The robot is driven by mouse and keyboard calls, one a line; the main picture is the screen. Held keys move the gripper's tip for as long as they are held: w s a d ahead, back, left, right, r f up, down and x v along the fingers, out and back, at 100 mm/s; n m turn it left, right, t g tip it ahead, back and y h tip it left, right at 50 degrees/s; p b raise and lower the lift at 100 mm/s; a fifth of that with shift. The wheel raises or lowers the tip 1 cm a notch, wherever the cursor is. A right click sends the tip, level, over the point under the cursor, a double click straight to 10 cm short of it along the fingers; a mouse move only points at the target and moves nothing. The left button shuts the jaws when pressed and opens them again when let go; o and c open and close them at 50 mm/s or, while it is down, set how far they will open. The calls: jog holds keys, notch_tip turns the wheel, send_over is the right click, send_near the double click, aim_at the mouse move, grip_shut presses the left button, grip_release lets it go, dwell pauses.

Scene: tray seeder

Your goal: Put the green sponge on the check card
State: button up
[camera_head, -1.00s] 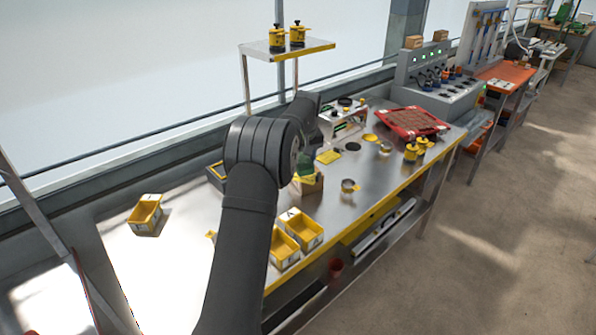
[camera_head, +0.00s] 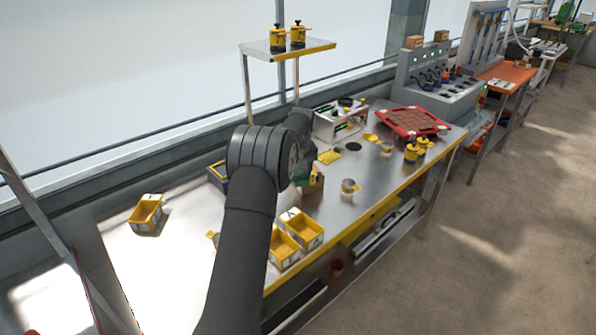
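A green piece (camera_head: 301,178), which looks like the green sponge, shows small and partly covered just right of my arm's large joint, beside a brown box (camera_head: 314,186). A flat yellow card (camera_head: 330,156) lies on the metal bench behind the box; it may be the check card, but no marking is readable. My arm reaches over the bench and its wrist bends down near the green piece. My gripper's fingers are hidden behind the arm or too small to make out, so I cannot tell if they touch or hold the green piece.
Yellow bins (camera_head: 303,230) stand at the bench's front edge, another (camera_head: 146,213) at left. A metal cup (camera_head: 349,188) is right of the box. A red tray (camera_head: 414,122) and yellow-topped pots (camera_head: 411,153) are at right. A raised shelf (camera_head: 290,48) stands behind.

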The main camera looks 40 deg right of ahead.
aim_at(300, 174)
jog(key=shift+o, duration=0.7)
jog(key=shift+r, duration=0.1)
jog(key=shift+r, duration=0.25)
notch_tip(300, 174, up, 12)
jog(key=s, duration=0.1)
jog(key=shift+s+a+f, duration=0.2)
jog(key=shift+s+a, duration=0.1)
jog(key=shift+a, duration=0.05)
